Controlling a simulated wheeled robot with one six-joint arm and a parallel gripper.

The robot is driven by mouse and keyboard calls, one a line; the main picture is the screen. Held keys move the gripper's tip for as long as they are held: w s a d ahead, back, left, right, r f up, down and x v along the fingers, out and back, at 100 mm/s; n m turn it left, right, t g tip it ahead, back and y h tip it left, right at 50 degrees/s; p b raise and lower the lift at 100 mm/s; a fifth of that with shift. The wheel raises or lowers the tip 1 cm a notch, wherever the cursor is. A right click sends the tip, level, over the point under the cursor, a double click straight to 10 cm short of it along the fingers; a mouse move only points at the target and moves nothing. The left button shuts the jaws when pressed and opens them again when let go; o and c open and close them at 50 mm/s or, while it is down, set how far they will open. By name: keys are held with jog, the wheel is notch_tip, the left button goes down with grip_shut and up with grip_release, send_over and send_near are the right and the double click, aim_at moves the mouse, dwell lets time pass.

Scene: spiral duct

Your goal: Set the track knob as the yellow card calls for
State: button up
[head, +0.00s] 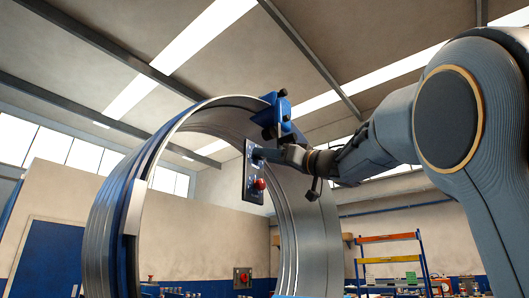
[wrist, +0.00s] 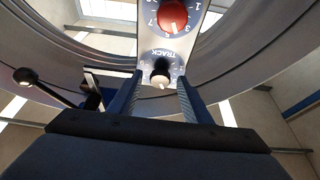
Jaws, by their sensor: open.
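The track knob (wrist: 160,75) is black with a pale pointer, below the upside-down word TRACK on the grey control panel (wrist: 158,44). In the wrist view its pointer points down toward my gripper. My gripper (wrist: 160,79) is open, with one blue finger on each side of the knob; I cannot tell whether either touches it. In the head view my gripper (head: 258,154) is at the upper part of the dark panel (head: 248,188) and hides the track knob. I make out no yellow card in either view.
The large metal spiral duct ring (head: 112,210) surrounds the panel area. A blue bracket (head: 277,115) is just above my gripper. A black ball-ended lever (wrist: 27,77) is at left.

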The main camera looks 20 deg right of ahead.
jog(key=shift+w+a+r, duration=0.2)
jog(key=shift+w+a, duration=0.1)
jog(key=shift+w, duration=0.15)
jog(key=c, duration=1)
jog(key=shift+w+d+n+g+y+p, duration=0.1)
jog(key=shift+n+g+y+p, duration=0.55)
jog(key=shift+n, duration=1.35)
jog(key=shift+d+n+g+y+p, duration=0.1)
jog(key=shift+n+g+y+p, duration=0.55)
jog(key=shift+n, duration=1.35)
jog(key=shift+g, duration=0.3)
jog(key=o, duration=1)
